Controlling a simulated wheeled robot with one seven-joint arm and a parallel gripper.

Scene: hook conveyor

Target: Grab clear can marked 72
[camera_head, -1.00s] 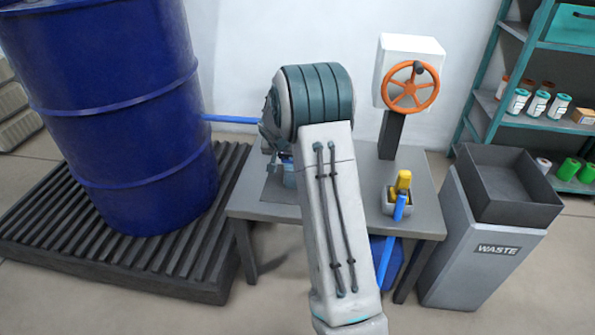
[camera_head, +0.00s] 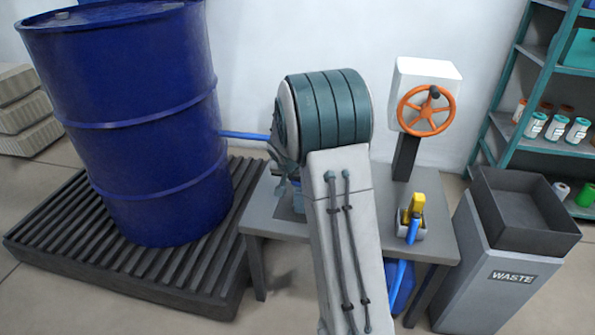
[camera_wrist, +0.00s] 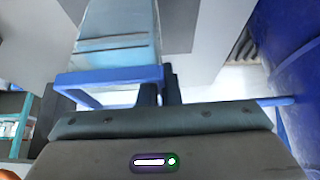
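A pale, see-through bluish can (camera_wrist: 118,40) with a blue handle-like frame (camera_wrist: 110,76) shows in the wrist view. No number 72 is legible on it. In the head view, a small bluish part (camera_head: 297,196) shows on the table's left side, mostly behind my arm. My gripper (camera_wrist: 160,88) shows as two dark fingers close together, with a narrow gap, at the right end of the blue frame. Whether they hold the frame is unclear. In the head view my arm hides most of this area and the fingertips.
The grey table (camera_head: 438,200) carries a white box with an orange handwheel (camera_head: 426,110) and a small holder with yellow and blue items (camera_head: 413,222). A large blue drum (camera_head: 130,120) stands on a ribbed dark platform (camera_head: 50,230) at left. A waste bin (camera_head: 510,275) stands right.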

